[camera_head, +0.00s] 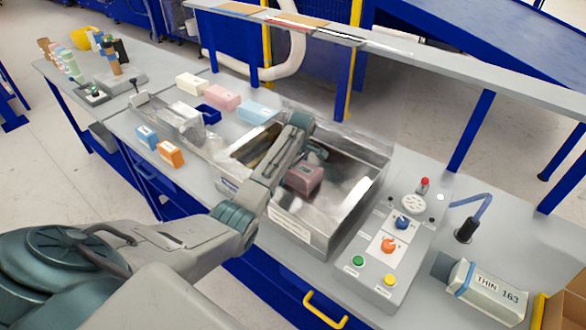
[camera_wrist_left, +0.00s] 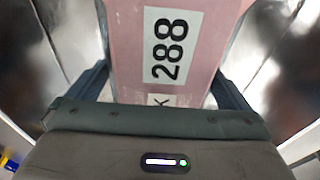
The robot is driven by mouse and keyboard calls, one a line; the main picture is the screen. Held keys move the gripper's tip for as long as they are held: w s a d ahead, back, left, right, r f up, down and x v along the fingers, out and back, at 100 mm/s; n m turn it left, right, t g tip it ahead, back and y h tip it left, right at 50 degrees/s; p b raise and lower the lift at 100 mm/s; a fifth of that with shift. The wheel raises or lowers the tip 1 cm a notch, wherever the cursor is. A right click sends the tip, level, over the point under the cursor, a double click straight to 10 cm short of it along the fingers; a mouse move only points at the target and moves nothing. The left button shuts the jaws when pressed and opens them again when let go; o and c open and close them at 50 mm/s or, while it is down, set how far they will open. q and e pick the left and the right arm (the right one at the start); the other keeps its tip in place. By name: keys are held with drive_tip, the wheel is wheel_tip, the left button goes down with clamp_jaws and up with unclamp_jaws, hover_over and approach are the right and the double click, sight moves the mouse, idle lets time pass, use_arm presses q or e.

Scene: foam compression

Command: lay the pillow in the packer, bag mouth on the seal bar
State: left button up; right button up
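The pillow (camera_head: 305,181) is a pink block inside the metal chamber of the packer (camera_head: 296,226). In the left wrist view the pillow (camera_wrist_left: 128,45) bears a white label reading 288, with part of a K below. My left gripper (camera_head: 299,168) reaches down into the chamber from the front left. In the left wrist view its fingers (camera_wrist_left: 163,78) press against both sides of the pillow. I cannot tell whether the pillow touches the chamber floor. The bag mouth and the seal bar cannot be made out. My right gripper is not in view.
A control box (camera_head: 388,246) with coloured buttons and knobs stands right of the chamber. A grey packed block marked THIN 163 (camera_head: 485,291) lies beyond it. Blue (camera_head: 147,137) and orange (camera_head: 171,154) blocks and several pastel ones lie left. A clear lid stands behind the chamber.

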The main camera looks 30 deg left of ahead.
sight(296, 172)
use_arm(q)
drive_tip(key=shift+r, duration=0.25)
drive_tip(key=r+b, duration=0.1)
drive_tip(key=r, duration=0.1)
drive_tip(key=d+r+b, duration=0.1)
drive_tip(key=r+b, duration=0.1)
drive_tip(key=r, duration=0.1)
drive_tip(key=r+b, duration=0.1)
drive_tip(key=r, duration=0.1)
drive_tip(key=shift+d+r, duration=0.15)
drive_tip(key=shift+r, duration=0.25)
drive_tip(key=r+p, duration=0.1)
drive_tip(key=r, duration=0.3)
drive_tip(key=shift+s+d+p, duration=0.15)
drive_tip(key=shift+d+p, duration=0.05)
drive_tip(key=shift+p, duration=0.2)
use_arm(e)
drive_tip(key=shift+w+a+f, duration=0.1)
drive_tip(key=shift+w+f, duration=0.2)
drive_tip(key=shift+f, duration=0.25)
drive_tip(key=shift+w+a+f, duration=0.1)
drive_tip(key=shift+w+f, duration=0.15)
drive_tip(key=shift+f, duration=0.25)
use_arm(q)
drive_tip(key=shift+f, duration=0.15)
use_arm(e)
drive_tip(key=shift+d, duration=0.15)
